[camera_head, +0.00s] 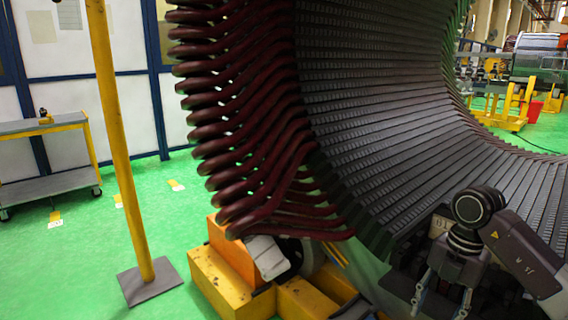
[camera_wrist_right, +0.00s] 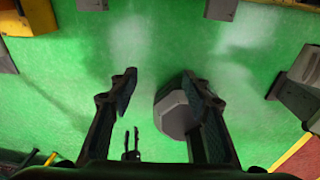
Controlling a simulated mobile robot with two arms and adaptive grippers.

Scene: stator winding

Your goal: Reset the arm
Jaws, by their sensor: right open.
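My right arm (camera_head: 515,250) comes in from the lower right in the head view. Its gripper (camera_head: 440,300) points down in front of the stator's inner face, and its tips are near the bottom edge. In the right wrist view the two fingers of the right gripper (camera_wrist_right: 160,88) are spread apart with nothing between them. The large stator (camera_head: 390,100) fills the middle and right, with dark red coil ends (camera_head: 245,120) along its left side. I cannot make out my left gripper.
A yellow post (camera_head: 120,150) stands left on a grey base plate. A yellow support (camera_head: 230,280) sits below the coil ends. A cart (camera_head: 50,185) is at far left. In the wrist view, green floor (camera_wrist_right: 180,50) lies below, with a grey block (camera_wrist_right: 172,112) partly behind one finger.

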